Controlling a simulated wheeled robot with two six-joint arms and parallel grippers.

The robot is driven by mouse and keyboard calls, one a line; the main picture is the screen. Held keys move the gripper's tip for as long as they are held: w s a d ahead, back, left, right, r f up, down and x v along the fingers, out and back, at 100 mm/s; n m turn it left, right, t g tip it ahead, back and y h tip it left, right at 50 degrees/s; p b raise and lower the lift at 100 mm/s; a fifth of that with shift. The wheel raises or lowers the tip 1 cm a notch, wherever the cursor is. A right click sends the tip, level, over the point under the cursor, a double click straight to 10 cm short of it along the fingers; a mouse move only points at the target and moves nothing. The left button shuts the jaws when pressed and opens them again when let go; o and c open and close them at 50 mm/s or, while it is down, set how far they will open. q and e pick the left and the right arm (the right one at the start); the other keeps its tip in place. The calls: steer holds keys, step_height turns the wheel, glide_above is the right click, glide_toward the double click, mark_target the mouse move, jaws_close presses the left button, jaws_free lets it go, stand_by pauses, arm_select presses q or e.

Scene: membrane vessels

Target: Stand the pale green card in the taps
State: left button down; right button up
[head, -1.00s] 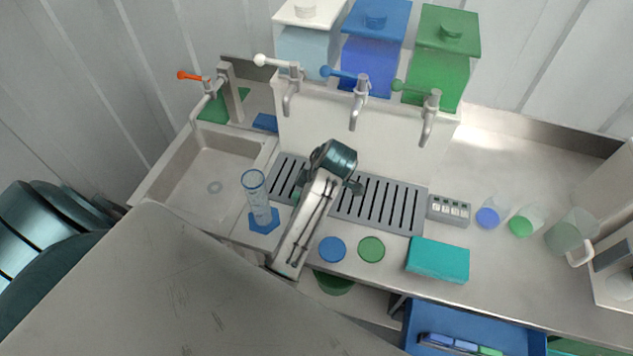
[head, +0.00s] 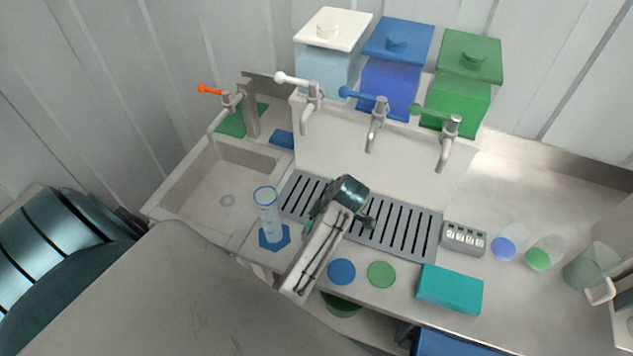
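I cannot make out a pale green card in the head view. Three taps stand in a row on the pale dispenser: one with a white lever (head: 312,97), one with a blue lever (head: 379,112) and one with a green lever (head: 449,135). A tap with an orange lever (head: 227,101) stands at the sink. My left gripper (head: 338,220) is over the grey slotted drip tray (head: 427,232), in front of the taps and apart from them. My wrist covers its fingertips, so its opening and anything in it are hidden. My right gripper is out of view.
A clear cylinder (head: 267,215) stands on a blue hexagonal base left of my arm. Blue (head: 341,271) and green (head: 381,274) discs and a teal block (head: 450,289) lie along the front. A blue drawer (head: 445,343) shows below.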

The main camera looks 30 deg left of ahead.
arm_select(q)
steer(key=shift+a, duration=0.1)
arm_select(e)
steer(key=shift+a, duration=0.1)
arm_select(q)
steer(key=shift+f, duration=0.2)
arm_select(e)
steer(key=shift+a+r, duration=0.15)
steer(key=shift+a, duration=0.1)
arm_select(q)
steer(key=c, duration=1.3)
jaws_free()
steer(key=shift+o, duration=0.2)
